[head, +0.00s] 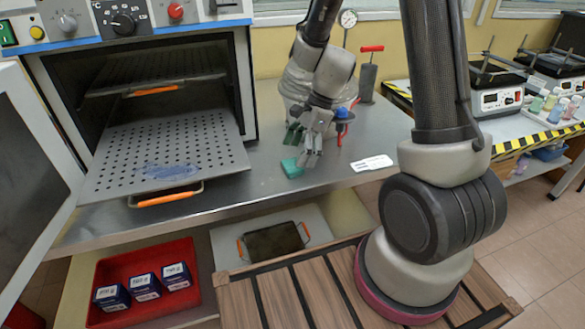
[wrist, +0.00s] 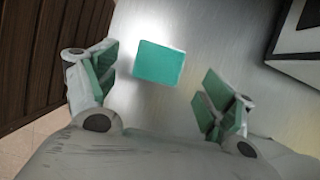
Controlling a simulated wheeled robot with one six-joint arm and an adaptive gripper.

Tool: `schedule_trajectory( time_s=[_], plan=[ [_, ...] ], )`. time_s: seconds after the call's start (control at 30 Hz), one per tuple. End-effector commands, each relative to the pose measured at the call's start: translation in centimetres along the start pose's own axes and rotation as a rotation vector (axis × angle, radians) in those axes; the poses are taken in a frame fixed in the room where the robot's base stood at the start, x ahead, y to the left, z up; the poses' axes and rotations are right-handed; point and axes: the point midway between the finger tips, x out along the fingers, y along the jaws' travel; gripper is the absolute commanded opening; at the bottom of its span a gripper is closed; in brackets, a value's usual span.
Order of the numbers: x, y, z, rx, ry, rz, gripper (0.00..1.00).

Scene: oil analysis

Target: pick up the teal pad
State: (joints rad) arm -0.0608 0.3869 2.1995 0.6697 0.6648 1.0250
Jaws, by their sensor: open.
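The teal pad (head: 292,168) lies on the metal bench near its front edge, just below my gripper in the head view. In the wrist view the teal pad (wrist: 158,64) is a flat teal block on the bare metal, ahead of and between the two fingers, nearer the left one. My gripper (head: 303,143) points down over the bench. In the wrist view my gripper (wrist: 163,88) is open and empty, with green finger pads spread wide. I see no contact with the pad.
An oven with a perforated tray (head: 170,160) pulled out stands left of the pad. A blue and red item (head: 343,120) stands close right of my gripper, with a white label (head: 372,163) beyond it. A red bin (head: 145,285) with several boxes is below the bench.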

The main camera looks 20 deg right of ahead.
Motion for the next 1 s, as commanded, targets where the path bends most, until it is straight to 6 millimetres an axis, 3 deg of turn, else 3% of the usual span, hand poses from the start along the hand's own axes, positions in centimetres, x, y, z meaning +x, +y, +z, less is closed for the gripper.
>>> schedule_trajectory(
  time_s=[0.2,0.47,0.5,0.73,1.0],
  plan=[
    [3.3,0.1,0.0,-0.001,0.0,0.003,0.83],
    [3.8,0.1,0.0,-0.002,0.001,0.0,0.83],
    [3.8,0.1,0.0,-0.002,0.001,0.0,0.81],
    [3.7,0.1,0.0,-0.002,0.001,0.0,0.41],
    [3.7,0.1,0.0,-0.002,0.0,0.0,0.41]
  ],
)
